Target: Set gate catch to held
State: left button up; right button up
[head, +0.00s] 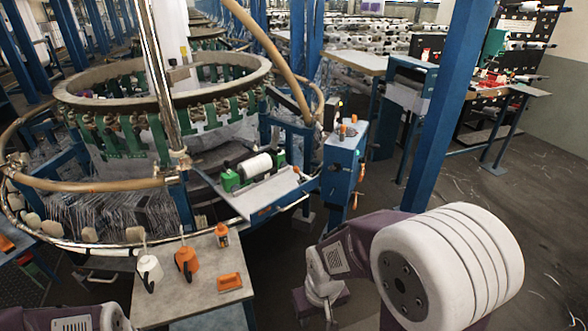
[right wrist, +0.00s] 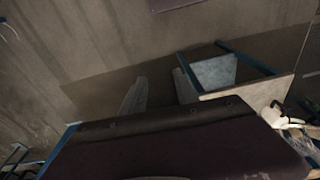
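I cannot pick out the gate catch with certainty in either view, nor its setting. The circular loom (head: 160,75) stands at the left of the head view, with a round rail (head: 95,185) around it. A blue post box (head: 343,158) with orange knobs and handles stands at its right side. My right gripper shows in the right wrist view (right wrist: 158,88), its two pale fingers apart with nothing seen between them. It is dim there, and it points at bare floor. In the head view my right arm is low at the lower right, apart from the loom. My left gripper is out of view.
A small grey table (head: 190,275) in front holds a white bottle (head: 149,268), orange bottles (head: 187,260) and an orange block (head: 229,282). A tray with a white roll (head: 256,165) juts from the loom. A blue column (head: 437,105) stands at right.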

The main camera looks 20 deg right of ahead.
aim_at(296, 169)
jog(key=i+l, duration=0.1)
jog(key=l, duration=0.45)
jog(key=i+l+u, duration=0.1)
jog(key=l, duration=0.4)
jog(key=i+l+u, duration=0.1)
jog(key=l, duration=0.45)
jog(key=i+l+u, duration=0.1)
jog(key=i+l, duration=0.35)
jog(key=i+l+u, duration=0.1)
jog(key=i+l, duration=0.3)
jog(key=l, duration=0.25)
jog(key=i+j+u, duration=0.15)
jog(key=i, duration=0.5)
